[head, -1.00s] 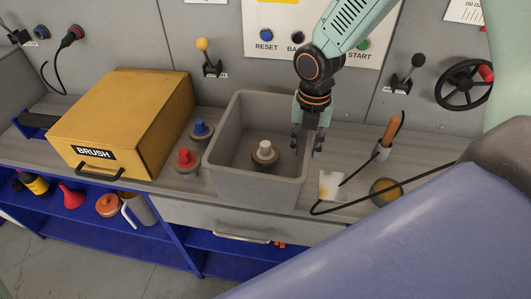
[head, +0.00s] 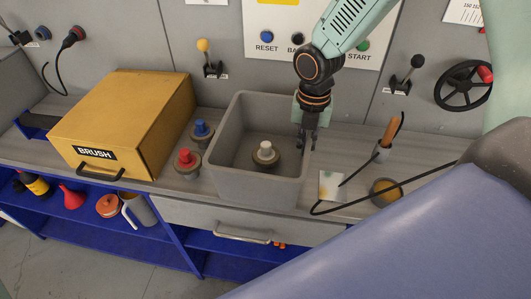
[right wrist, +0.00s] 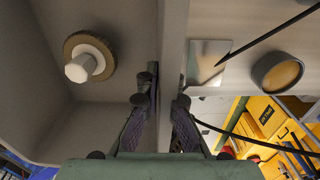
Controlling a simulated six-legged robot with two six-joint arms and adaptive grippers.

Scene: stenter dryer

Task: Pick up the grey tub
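The grey tub (head: 255,188) stands on the counter, an open box with a white-topped round brush (head: 265,154) inside. My right gripper (head: 307,141) is at the tub's right wall, pointing down. In the right wrist view, the gripper (right wrist: 166,100) has one finger inside and one outside the tub wall (right wrist: 172,60), both close against it, so it looks shut on the wall. The tub appears level and resting on the counter. My left gripper is not in view.
A yellow BRUSH box (head: 125,120) and brushes with blue (head: 201,130) and red (head: 186,160) tops stand left of the tub. Right of it are a card (head: 332,186), a wooden-handled tool in a holder (head: 384,148), a round amber dish (head: 384,191) and a black cable.

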